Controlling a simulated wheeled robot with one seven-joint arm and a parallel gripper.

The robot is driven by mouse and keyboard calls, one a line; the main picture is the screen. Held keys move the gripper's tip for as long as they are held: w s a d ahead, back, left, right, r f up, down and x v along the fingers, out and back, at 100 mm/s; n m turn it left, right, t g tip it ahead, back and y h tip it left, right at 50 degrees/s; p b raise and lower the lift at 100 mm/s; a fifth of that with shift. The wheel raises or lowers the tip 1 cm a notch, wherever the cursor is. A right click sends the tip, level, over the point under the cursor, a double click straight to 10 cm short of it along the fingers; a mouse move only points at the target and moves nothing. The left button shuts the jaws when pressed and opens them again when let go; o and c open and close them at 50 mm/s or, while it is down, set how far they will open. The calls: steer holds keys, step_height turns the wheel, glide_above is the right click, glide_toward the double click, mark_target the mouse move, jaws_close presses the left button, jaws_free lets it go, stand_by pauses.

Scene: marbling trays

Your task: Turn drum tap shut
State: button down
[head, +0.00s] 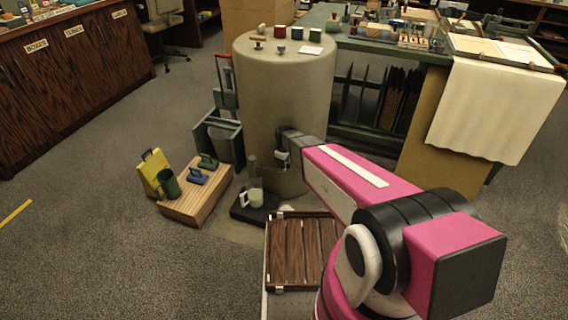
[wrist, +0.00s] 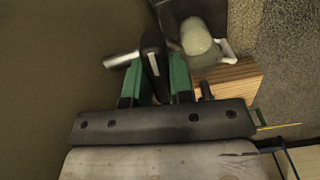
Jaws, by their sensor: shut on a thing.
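The drum (head: 262,95) is a tall grey-beige cylinder in the middle of the head view. Its curved wall also fills the left of the wrist view (wrist: 50,70). My gripper (head: 283,158) is against the drum's near side, low on its wall. In the wrist view, the green fingers of my gripper (wrist: 155,82) are shut on a black tap lever (wrist: 152,50), one finger on each side. A metal piece of the tap (wrist: 121,59) sticks out to the left towards the drum. In the head view the tap is mostly hidden by my gripper and arm.
A pale mug (head: 251,197) stands on a dark base below the drum. A wooden block (head: 200,200) with a green mug and small tools is to the left. A dark slatted wooden top (head: 300,250) is close in front. A workbench (head: 420,55) stands behind right.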

steer(key=shift+n, duration=0.8)
steer(key=c, duration=1)
jaws_free()
step_height(320, 180, up, 11)
steer(key=shift+f, duration=0.1)
